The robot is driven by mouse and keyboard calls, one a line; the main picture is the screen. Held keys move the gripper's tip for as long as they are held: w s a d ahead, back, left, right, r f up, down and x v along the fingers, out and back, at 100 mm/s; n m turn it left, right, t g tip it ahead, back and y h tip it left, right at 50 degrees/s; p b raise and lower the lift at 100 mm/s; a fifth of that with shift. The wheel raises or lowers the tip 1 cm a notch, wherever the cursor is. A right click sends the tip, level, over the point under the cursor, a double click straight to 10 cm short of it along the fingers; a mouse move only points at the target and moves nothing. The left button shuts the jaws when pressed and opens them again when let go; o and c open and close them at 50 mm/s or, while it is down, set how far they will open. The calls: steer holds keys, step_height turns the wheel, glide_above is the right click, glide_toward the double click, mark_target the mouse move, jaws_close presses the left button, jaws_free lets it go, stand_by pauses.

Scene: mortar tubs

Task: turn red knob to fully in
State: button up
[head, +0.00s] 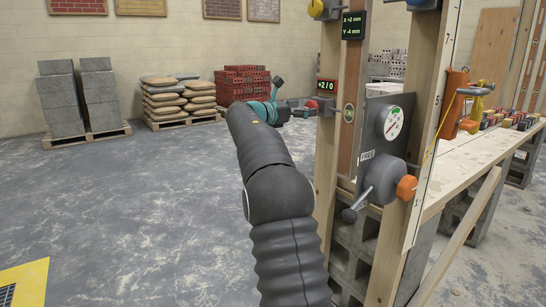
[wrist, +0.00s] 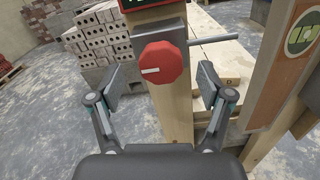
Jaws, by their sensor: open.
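The red knob (wrist: 160,64) is faceted, with a white mark at its left side. It sits on a grey plate on a wooden post, below a dark display edged in red. My gripper (wrist: 166,84) is open, with one finger pad on each side of the knob and a visible gap on both sides. Nothing is held. In the head view my gripper (head: 279,107) is left of the post, and a small red part that looks like the knob (head: 312,104) shows beside it.
A grey rod (wrist: 215,39) sticks out right of the knob. A wooden upright (wrist: 272,75) stands to the right. In the head view, an orange knob (head: 406,188), a dial gauge (head: 393,123) and a display (head: 326,86) are on the frame. Open floor lies left.

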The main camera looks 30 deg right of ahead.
steer(key=s+a, duration=0.2)
steer(key=a, duration=0.9)
steer(key=s+a+f+m+t+y+p, duration=0.1)
steer(key=s+a+f+m+y, duration=0.2)
steer(key=s, duration=0.5)
steer(key=s+a+f+m+t+y+p, duration=0.1)
steer(key=s+a+f+m+y+p, duration=0.1)
steer(key=s+a+y, duration=0.3)
steer(key=s+a+f+m, duration=0.1)
steer(key=s+a, duration=0.1)
steer(key=s, duration=0.1)
steer(key=shift+s+a+m+t+y, duration=0.2)
steer(key=shift+s+m+t+y, duration=0.1)
steer(key=shift+m+y, duration=0.1)
steer(key=shift+p, duration=0.3)
steer(key=w+d+f+n+g+h+p, duration=0.1)
steer(key=w+d+f+n+h, duration=0.15)
steer(key=w, duration=0.35)
steer(key=w+d+f+n+g+h, duration=0.1)
steer(key=w+d+f, duration=0.1)
steer(key=w+d, duration=0.35)
steer(key=w+d+r+n+h, duration=0.3)
steer(key=w+r+n+h, duration=0.3)
steer(key=r, duration=0.4)
steer(key=w+d+p, duration=0.1)
steer(key=d, duration=1.2)
steer(key=shift+g+y, duration=0.3)
steer(key=shift+y, duration=0.05)
